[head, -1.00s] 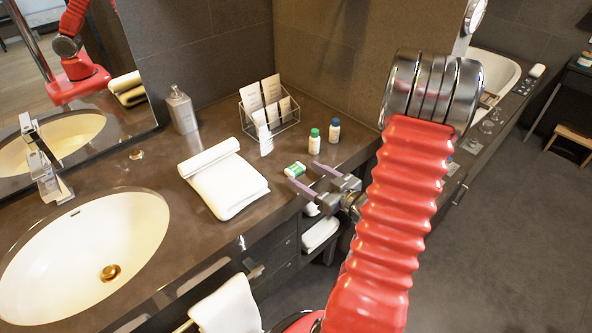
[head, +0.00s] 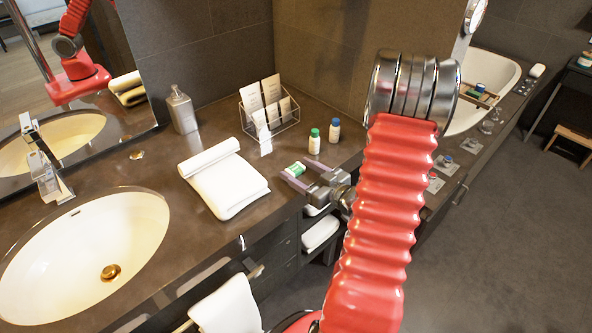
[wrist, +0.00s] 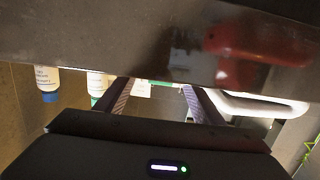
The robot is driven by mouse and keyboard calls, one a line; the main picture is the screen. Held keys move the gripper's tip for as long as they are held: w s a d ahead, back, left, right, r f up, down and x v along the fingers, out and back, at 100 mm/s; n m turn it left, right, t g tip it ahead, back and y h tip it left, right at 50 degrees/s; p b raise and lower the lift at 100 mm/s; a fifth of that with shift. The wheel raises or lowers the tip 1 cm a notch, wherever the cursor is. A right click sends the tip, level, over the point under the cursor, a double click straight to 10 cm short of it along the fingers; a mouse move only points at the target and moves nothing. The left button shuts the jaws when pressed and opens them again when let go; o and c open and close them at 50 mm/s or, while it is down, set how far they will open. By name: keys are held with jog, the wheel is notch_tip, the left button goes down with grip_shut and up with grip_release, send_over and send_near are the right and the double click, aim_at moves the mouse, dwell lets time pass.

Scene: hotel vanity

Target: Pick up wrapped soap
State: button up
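The wrapped soap (head: 297,169), a small white and green block, lies on the dark counter to the right of the folded towel in the head view. My gripper (head: 294,167) is open, with its two mauve fingers reaching from the right, one on each side of the soap. I cannot tell whether either finger touches it.
Two small bottles, green-capped (head: 314,141) and blue-capped (head: 334,131), stand just behind my gripper. A folded white towel (head: 228,187) lies to the left. A wire rack (head: 270,112) of cards stands behind. The sink (head: 90,245) is at the left.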

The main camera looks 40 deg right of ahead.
jog(key=c, duration=1)
jog(key=shift+o, duration=0.2)
notch_tip(320, 180, up, 10)
dwell(0.4)
dwell(0.5)
